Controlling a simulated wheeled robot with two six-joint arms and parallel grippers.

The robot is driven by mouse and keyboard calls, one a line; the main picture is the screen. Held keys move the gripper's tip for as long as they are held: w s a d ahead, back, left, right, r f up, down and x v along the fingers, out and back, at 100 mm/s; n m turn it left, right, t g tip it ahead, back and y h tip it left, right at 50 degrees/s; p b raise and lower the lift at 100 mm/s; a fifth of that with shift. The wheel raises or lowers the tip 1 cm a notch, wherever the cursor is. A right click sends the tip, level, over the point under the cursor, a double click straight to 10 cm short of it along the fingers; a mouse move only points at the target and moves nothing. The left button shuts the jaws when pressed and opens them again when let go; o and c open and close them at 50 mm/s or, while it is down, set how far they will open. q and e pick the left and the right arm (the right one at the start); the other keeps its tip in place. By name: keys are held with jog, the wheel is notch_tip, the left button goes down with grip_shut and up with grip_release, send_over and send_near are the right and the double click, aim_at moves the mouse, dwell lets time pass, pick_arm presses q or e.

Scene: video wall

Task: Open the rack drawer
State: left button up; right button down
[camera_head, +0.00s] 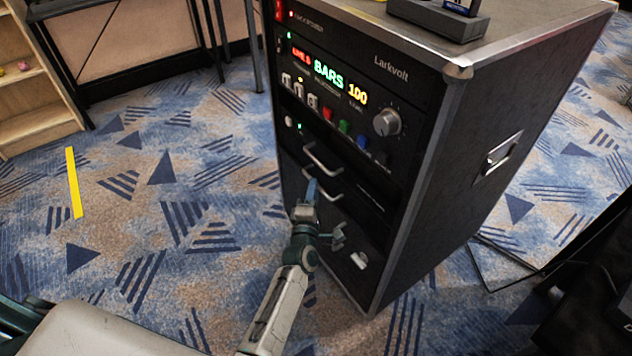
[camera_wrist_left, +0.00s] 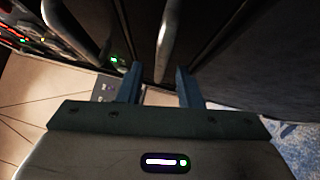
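The black rack case (camera_head: 480,170) stands in the middle of the head view. Its front has a drawer with two silver handles, an upper handle (camera_head: 322,158) and a lower handle (camera_head: 322,187). My left gripper (camera_head: 311,190) is at the lower handle and partly covers it. In the left wrist view my left gripper (camera_wrist_left: 158,84) is open, its two blue fingers apart with a silver handle (camera_wrist_left: 166,45) running between them. Neither finger visibly presses on the handle. Another silver handle (camera_wrist_left: 62,22) is to the left there. The drawer front looks flush. My right gripper is not in view.
A control panel with a lit display (camera_head: 340,78), buttons and a knob (camera_head: 387,122) is above the handles. A dark device (camera_head: 438,18) sits on the rack top. Wooden shelves (camera_head: 35,70) stand far left.

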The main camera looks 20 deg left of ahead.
pick_arm(q)
jog(key=shift+w+a+r, duration=0.1)
jog(key=shift+w, duration=0.7)
jog(key=shift+w+a+r, duration=0.1)
jog(key=shift+w, duration=0.65)
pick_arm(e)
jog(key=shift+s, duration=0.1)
pick_arm(q)
jog(key=shift+c, duration=0.2)
grip_shut()
